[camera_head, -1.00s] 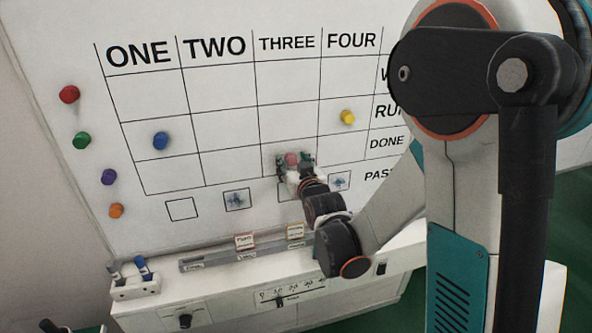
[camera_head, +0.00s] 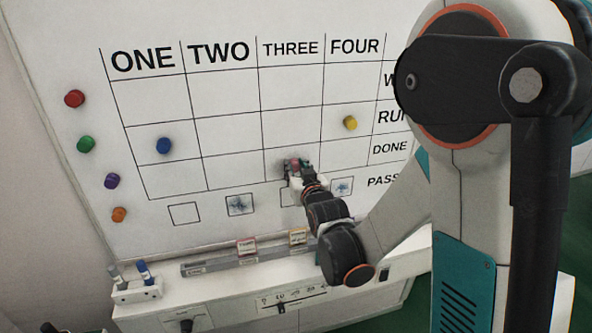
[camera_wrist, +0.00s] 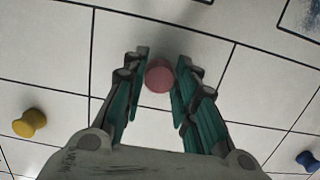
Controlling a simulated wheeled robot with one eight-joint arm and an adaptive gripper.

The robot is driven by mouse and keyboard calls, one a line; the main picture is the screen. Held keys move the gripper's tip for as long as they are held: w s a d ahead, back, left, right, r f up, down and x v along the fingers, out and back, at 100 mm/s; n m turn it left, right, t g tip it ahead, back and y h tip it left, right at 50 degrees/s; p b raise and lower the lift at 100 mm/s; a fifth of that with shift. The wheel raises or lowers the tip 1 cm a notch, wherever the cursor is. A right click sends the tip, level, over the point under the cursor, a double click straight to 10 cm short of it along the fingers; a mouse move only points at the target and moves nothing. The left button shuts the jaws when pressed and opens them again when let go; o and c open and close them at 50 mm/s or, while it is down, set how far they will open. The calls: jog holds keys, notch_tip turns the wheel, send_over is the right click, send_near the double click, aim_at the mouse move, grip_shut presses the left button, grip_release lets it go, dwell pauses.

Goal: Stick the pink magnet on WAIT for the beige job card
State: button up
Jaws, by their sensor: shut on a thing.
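My gripper (camera_head: 297,167) is shut on the pink magnet (camera_wrist: 159,75), which sits between the fingertips in the wrist view. In the head view the pink magnet (camera_head: 294,162) is in front of the lower part of column THREE, in the DONE row. I cannot tell whether it touches the whiteboard (camera_head: 225,95). The WAIT label is mostly hidden by my arm; only its W (camera_head: 388,80) shows. A beige job card (camera_head: 297,237) stands in the grey rail under the board, right of a card with a red edge (camera_head: 246,245). The card lettering is too small to read.
A blue magnet (camera_head: 164,145) is in column ONE, a yellow magnet (camera_head: 350,123) in column FOUR. Red (camera_head: 74,98), green (camera_head: 85,144), purple (camera_head: 112,181) and orange (camera_head: 119,214) magnets line the left margin. Markers (camera_head: 143,271) stand at lower left. The WAIT row cells look empty.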

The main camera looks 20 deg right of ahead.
jog(key=shift+s, duration=1.3)
jog(key=s+b, duration=0.1)
jog(key=s, duration=0.5)
dwell(0.5)
jog(key=shift+w, duration=0.1)
dwell(1.2)
